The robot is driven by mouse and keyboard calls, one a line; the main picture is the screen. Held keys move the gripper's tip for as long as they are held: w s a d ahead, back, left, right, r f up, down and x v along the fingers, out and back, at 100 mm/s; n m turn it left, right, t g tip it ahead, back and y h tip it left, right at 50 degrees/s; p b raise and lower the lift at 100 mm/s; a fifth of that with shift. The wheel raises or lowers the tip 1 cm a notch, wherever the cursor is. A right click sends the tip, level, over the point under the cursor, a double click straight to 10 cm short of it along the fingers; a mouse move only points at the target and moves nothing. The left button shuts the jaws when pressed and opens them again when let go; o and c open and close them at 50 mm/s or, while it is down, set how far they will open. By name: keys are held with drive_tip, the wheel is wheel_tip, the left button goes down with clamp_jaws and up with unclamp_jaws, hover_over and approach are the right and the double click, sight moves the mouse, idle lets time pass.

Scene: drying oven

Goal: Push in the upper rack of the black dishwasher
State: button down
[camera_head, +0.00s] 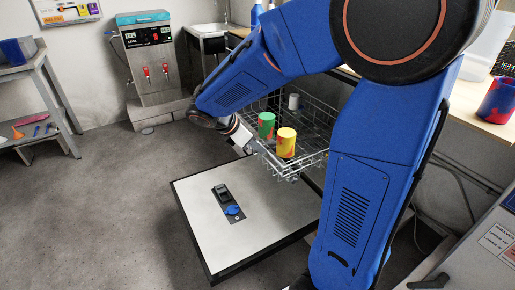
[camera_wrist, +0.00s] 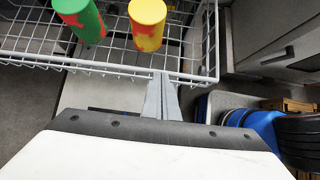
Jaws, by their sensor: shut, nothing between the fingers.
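The upper rack (camera_head: 318,157) is a wire basket pulled out above the dishwasher's lowered door (camera_head: 265,240). It holds a green and red cup (camera_head: 266,125), a yellow and red cup (camera_head: 286,142) and a small grey cup (camera_head: 294,101). My gripper (camera_head: 252,147) is at the rack's front edge. My arm hides much of the dishwasher body.
The door lies flat, with a dispenser (camera_head: 228,200) on its inner face. A counter (camera_head: 480,125) runs along the right. A steel machine (camera_head: 150,65) and a sink (camera_head: 212,30) stand at the back, a shelf unit (camera_head: 45,85) at the left. The floor on the left is clear.

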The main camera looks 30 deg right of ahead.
drive_tip(key=w+d, duration=0.1)
drive_tip(key=d, duration=3.6)
drive_tip(key=shift+w, duration=0.15)
drive_tip(key=shift+a, duration=0.15)
